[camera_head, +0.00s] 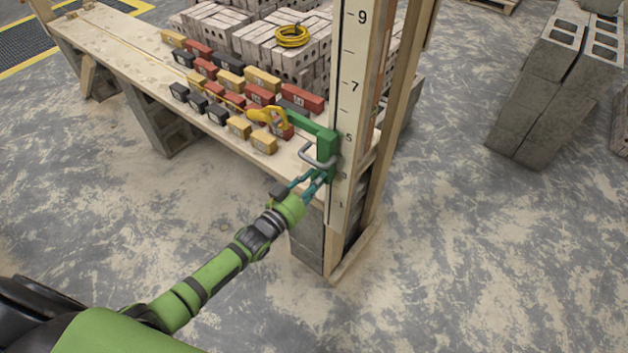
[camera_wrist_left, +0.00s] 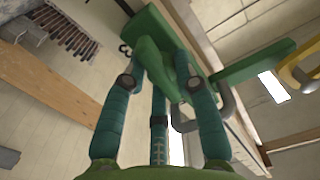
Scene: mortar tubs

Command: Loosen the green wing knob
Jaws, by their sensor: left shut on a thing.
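A green sliding bracket (camera_head: 328,152) sits on the numbered upright board (camera_head: 345,120), low on its scale. A green arm reaches left from it, and a grey loop handle (camera_head: 312,158) sticks out of its front. My left gripper (camera_head: 316,178) is at the bracket's lower part, just below the handle. In the left wrist view, the green wing knob (camera_wrist_left: 157,66) stands in front of the bracket (camera_wrist_left: 148,30). The teal fingers of my left gripper (camera_wrist_left: 162,84) are shut around the knob. The knob is hidden by the fingers in the head view. My right gripper is not in view.
A wooden bench (camera_head: 120,45) carries rows of small numbered red, yellow and black blocks (camera_head: 262,97). Stacked bricks with a yellow coil (camera_head: 291,36) stand behind. Floor at front right is clear.

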